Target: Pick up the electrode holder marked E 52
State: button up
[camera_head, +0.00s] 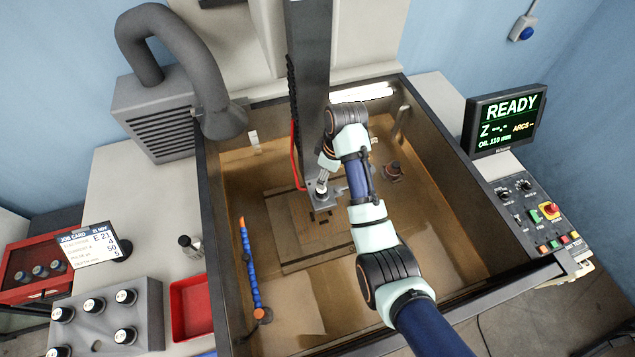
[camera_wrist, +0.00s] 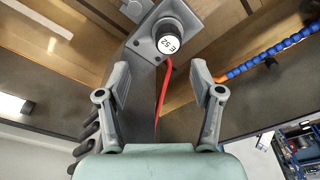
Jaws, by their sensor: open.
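An electrode holder with a dark ringed body and a round white label (camera_wrist: 168,46) sits in a grey plate (camera_wrist: 185,25) in the wrist view. The label is upside down and its small digits look like E 52, not fully clear. In the head view the holder (camera_head: 322,189) sits at the foot of the machine's grey column, over the tank. My gripper (camera_wrist: 159,78) is open and empty, its two fingers apart, with the holder beyond and between the fingertips. In the head view my gripper (camera_head: 327,165) is just above the holder, partly hidden by my wrist.
Several labelled holders stand in a grey rack (camera_head: 150,312) at left, beside a red tray (camera_head: 190,306) and job card (camera_head: 87,245). The tank rim (camera_head: 225,270) surrounds the work area. A blue segmented hose (camera_head: 250,265) stands inside; a red hose (camera_wrist: 163,85) runs near the holder.

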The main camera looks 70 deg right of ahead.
aim_at(321, 198)
jog(key=shift+a+f, duration=0.2)
jog(key=shift+f, duration=0.55)
jog(key=shift+a+f, duration=0.15)
jog(key=shift+f, duration=0.55)
jog(key=f, duration=0.4)
jog(key=shift+w+a+p, duration=0.35)
jog(key=shift+w+d+f, duration=0.1)
jog(key=shift+f, duration=0.3)
grip_shut()
